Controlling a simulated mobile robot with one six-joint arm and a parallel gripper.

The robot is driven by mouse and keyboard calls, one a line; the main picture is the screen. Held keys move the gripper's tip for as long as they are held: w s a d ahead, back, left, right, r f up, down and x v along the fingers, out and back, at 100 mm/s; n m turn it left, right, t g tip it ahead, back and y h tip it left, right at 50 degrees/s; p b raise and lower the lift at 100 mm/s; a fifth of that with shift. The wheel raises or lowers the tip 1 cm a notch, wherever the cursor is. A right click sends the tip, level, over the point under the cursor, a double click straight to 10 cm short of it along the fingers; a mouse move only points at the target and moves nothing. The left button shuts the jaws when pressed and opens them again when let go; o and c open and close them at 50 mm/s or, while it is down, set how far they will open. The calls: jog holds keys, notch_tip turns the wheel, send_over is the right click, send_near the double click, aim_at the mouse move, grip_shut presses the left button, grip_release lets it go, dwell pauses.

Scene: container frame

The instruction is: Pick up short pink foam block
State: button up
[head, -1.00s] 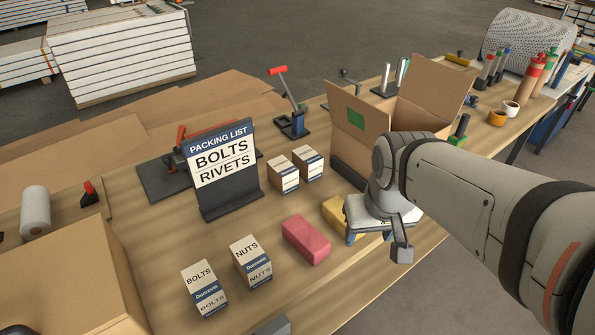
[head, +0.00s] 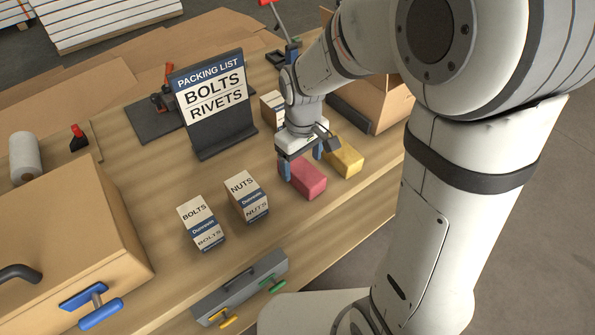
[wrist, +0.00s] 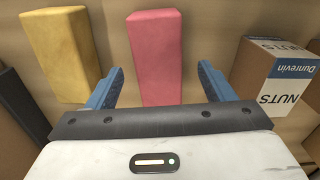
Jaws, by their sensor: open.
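The short pink foam block (head: 306,183) lies on the wooden table, right of the NUTS box and left of a yellow foam block (head: 346,161). My gripper (head: 302,165) is open, pointing down above the pink block, one blue finger to each side of it. My arm hides part of the block's far end. In the wrist view the pink block (wrist: 155,58) lies between the two spread fingers (wrist: 159,86), with gaps at both sides. The yellow block (wrist: 62,52) is outside the left finger. I cannot tell the exact height above the block.
The NUTS box (head: 246,196) and BOLTS box (head: 201,222) stand left of the pink block. The packing list sign (head: 213,105) stands behind. An open carton (head: 385,110) is beyond the yellow block.

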aim_at(301, 168)
notch_tip(301, 168, down, 4)
jog(key=shift+w+f, duration=0.15)
jog(key=shift+f, duration=0.1)
jog(key=c, duration=1)
